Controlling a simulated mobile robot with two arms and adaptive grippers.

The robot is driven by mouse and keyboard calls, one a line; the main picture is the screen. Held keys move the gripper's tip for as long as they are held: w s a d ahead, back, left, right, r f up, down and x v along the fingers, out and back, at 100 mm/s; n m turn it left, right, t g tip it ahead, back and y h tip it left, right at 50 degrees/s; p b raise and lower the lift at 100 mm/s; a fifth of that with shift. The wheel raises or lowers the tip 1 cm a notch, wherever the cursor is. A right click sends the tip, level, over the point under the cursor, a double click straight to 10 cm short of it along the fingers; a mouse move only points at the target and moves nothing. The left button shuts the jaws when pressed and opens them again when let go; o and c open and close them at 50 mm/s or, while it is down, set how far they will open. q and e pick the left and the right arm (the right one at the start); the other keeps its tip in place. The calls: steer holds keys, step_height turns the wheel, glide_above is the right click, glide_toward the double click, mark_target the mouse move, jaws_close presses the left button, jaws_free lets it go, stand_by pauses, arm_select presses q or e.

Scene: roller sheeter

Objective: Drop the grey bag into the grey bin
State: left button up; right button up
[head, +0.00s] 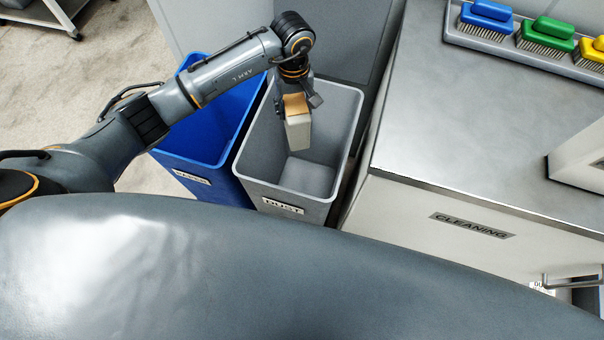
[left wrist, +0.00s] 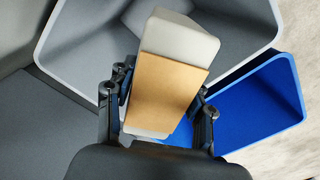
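The grey bag (head: 298,134), a pale block shape with a tan band, hangs from my left gripper (head: 297,101) over the mouth of the grey bin (head: 262,183). The bin is open-topped and labelled DUST, and its visible floor looks empty. In the left wrist view, the bag (left wrist: 180,45) sits between the two fingers of the left gripper (left wrist: 160,98), with the rim of the grey bin (left wrist: 72,85) beyond it. How far the bag's lower end is below the rim is hard to tell. My right gripper is not in view.
A blue bin (head: 202,145) stands directly left of the grey bin. A metal-topped cabinet (head: 470,110) labelled CLEANING stands close on the right. A rack (head: 480,42) of coloured brushes lies on its back edge. Open carpet (head: 110,60) shows at the left.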

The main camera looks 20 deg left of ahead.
arm_select(q)
steer(key=o, duration=0.5)
step_height(320, 180, up, 12)
steer(key=shift+r, duration=0.1)
stand_by(0.7)
